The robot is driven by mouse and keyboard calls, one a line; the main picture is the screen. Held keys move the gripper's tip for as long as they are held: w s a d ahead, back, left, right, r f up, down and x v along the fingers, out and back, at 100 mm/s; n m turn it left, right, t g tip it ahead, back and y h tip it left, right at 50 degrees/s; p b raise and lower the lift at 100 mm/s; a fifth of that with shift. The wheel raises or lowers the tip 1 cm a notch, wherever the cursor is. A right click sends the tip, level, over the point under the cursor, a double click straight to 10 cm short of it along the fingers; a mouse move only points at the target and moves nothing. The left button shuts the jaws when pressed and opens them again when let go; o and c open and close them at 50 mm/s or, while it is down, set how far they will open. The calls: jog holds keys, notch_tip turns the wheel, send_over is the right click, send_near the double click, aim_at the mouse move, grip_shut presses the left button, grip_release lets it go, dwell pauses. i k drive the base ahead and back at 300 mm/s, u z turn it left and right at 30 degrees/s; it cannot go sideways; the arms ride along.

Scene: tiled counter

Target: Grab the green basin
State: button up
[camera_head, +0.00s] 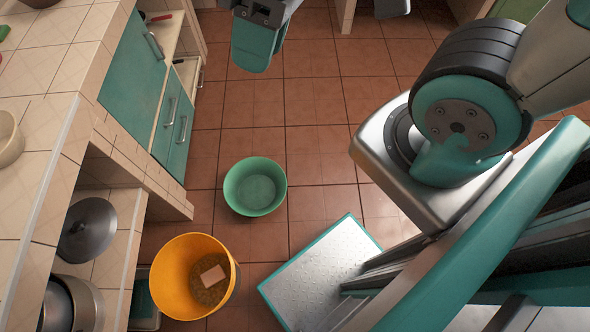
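The green basin (255,187) is a round, empty bowl standing upright on the brown tiled floor, near the middle of the view. My gripper (256,52) shows at the top edge, with a dark mechanism and a teal finger part. It is apart from the basin, above it in the picture. The upper part of the gripper is cut off by the frame. I cannot tell whether its fingers are open or shut. I see nothing held in it.
A yellow bucket (183,279) with a pale block inside stands on the floor, lower left of the basin. The tiled counter (62,75) with teal cabinet doors (140,72) runs along the left. A metal lid (87,229) and pot lie on a lower shelf.

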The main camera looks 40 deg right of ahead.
aim_at(254, 186)
jog(key=z, duration=1.65)
jog(key=k, duration=0.3)
jog(key=z, duration=1.15)
jog(key=k, duration=0.35)
jog(key=u, duration=2.75)
